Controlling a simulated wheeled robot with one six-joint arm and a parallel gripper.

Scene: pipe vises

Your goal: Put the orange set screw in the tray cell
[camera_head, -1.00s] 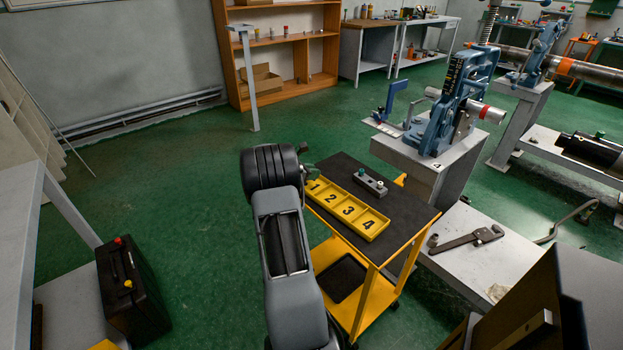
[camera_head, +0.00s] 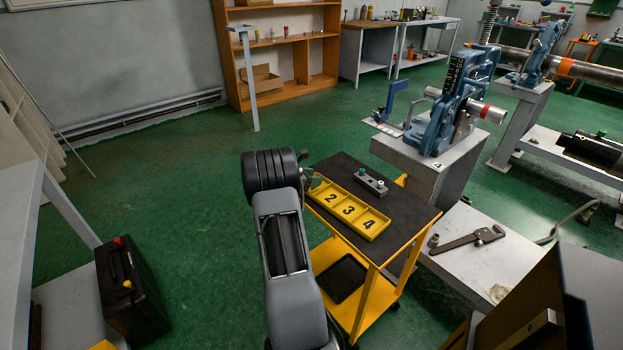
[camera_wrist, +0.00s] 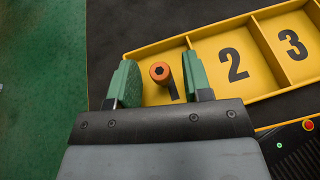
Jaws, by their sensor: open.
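The orange set screw (camera_wrist: 160,73) shows in the wrist view with its hex socket facing the camera. It is in cell 1 of the yellow tray (camera_wrist: 157,50), between my gripper's green fingers. My gripper (camera_wrist: 160,80) is open, with a gap on each side of the screw. Whether the screw touches the cell floor is hard to tell. In the head view my gripper (camera_head: 308,178) is at the tray's far left end and hides most of cell 1. The tray (camera_head: 349,210) shows cells 2, 3 and 4 empty; the screw cannot be made out there.
The tray lies on a yellow cart with a dark top (camera_head: 405,205). A grey block with small pegs (camera_head: 370,183) sits behind the tray. A blue vise (camera_head: 445,115) on a grey pedestal stands beyond. A bench with a wrench (camera_head: 470,240) is at right.

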